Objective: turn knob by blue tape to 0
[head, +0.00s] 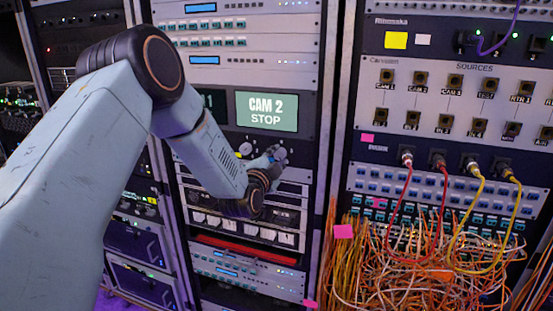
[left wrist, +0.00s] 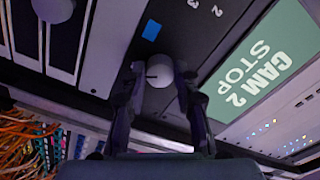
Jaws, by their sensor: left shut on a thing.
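A pale round knob (left wrist: 160,74) with a short dark line on its face sits on a dark panel in the left wrist view. A small blue tape piece (left wrist: 151,30) is stuck on the panel near it. My left gripper (left wrist: 158,80) has its two dark fingers on either side of the knob, shut on it. In the head view my left gripper (head: 275,158) is at the panel, below the screen reading CAM 2 STOP (head: 266,111), and largely covers this knob. The scale marks around the knob are too small to read. My right gripper is in neither view.
Another pale knob (head: 245,149) is just left of my gripper in the head view. Racks of equipment stand on both sides. Red and yellow cables (head: 406,200) hang from the right rack above a tangle of orange wires (head: 430,270). Pink tags (head: 344,231) hang nearby.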

